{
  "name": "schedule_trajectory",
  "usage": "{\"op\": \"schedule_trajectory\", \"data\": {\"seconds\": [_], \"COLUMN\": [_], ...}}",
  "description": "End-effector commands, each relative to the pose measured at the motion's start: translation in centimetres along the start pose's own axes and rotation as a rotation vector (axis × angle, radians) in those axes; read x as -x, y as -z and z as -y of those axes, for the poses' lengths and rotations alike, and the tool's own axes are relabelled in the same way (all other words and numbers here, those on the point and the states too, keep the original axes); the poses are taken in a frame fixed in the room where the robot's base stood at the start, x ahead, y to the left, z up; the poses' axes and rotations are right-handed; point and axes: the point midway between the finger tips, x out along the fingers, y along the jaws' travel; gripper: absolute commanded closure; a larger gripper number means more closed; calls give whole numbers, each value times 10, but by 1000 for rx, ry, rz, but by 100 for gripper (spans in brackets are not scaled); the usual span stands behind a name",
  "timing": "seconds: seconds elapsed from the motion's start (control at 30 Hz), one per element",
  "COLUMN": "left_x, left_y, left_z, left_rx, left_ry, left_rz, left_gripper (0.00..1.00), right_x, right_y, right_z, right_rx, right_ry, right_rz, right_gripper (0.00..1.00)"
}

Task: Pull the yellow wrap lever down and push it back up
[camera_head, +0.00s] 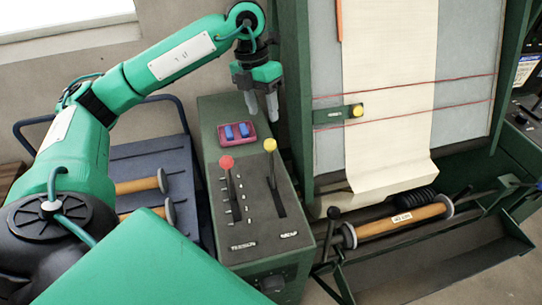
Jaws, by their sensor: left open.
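The yellow-knobbed lever (270,146) stands up from a slot on the sloping green control box. It leans toward the far end of its slot. A red-knobbed lever (227,163) stands in the left slot beside it. The label by the red lever reads "TENSION"; the one by the yellow lever is too small to read surely. My left gripper (262,106) points down with its fingers apart, above and beyond the yellow knob, touching nothing that I can see. My right gripper is out of view.
A pink tray (237,134) with blue pieces sits on the box (215,111) behind the levers. The loom's green upright post and cream cloth (385,140) stand close on the right. A blue cart (150,156) with wooden rollers is on the left. A wooden roller (402,221) lies at the loom's foot.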

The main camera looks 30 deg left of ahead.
Motion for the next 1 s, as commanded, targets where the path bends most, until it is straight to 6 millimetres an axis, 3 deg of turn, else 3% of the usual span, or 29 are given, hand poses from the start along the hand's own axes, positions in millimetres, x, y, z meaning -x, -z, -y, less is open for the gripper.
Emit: {"op": "schedule_trajectory", "data": {"seconds": [0.17, 0.6, 0.8, 1.0], "left_x": [-20, -107, -129, -134], "left_y": [1, 2, 0, 0], "left_z": [0, 1, 0, 0], "left_rx": [0, 0, -1, -1], "left_ry": [-1, 0, 0, 0], "left_rz": [-6, -5, -1, -1], "left_gripper": [52, 52, 52, 52], "right_x": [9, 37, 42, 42], "right_y": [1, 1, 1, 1], "right_z": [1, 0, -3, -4], "right_rx": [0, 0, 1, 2], "right_ry": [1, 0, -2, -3], "right_rz": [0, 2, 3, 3], "right_gripper": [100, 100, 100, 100]}}
